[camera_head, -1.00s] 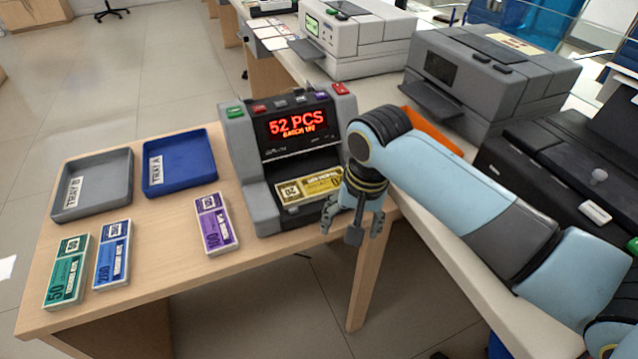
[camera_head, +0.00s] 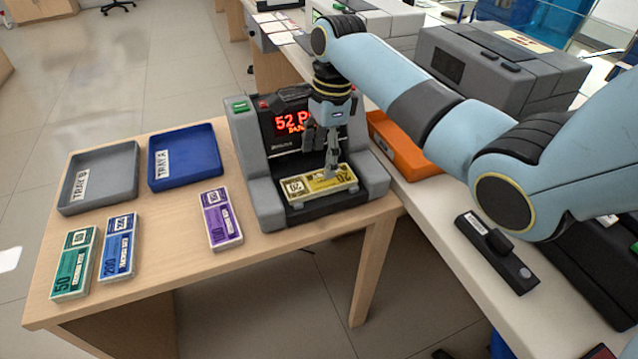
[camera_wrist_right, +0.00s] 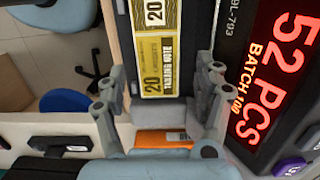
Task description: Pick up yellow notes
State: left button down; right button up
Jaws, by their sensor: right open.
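The yellow notes (camera_head: 320,184) lie as a flat bundle marked 20 in the front slot of the grey counting machine (camera_head: 265,205). The machine's red display reads 52 PCS, partly covered by my arm in the head view. My right gripper (camera_head: 329,170) points down over the right part of the bundle, with its fingers in front of the display. In the right wrist view the yellow notes (camera_wrist_right: 158,50) show beyond the open fingers of the right gripper (camera_wrist_right: 160,98), with nothing between them. I cannot tell whether the fingers touch the notes. My left gripper is not in view.
Green (camera_head: 75,264), blue (camera_head: 117,248) and purple (camera_head: 221,220) bundles lie on the wooden desk. A grey tray (camera_head: 132,196) and a blue tray (camera_head: 215,176) stand behind them. An orange object (camera_head: 405,150) lies right of the machine, near a grey printer (camera_head: 520,75).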

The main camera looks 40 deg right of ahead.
aim_at(319, 180)
jog(key=f, duration=0.5)
jog(key=shift+s+a+f+b, duration=0.1)
jog(key=shift+a+f+b, duration=0.15)
jog(key=shift+b, duration=0.05)
jog(key=c, duration=1)
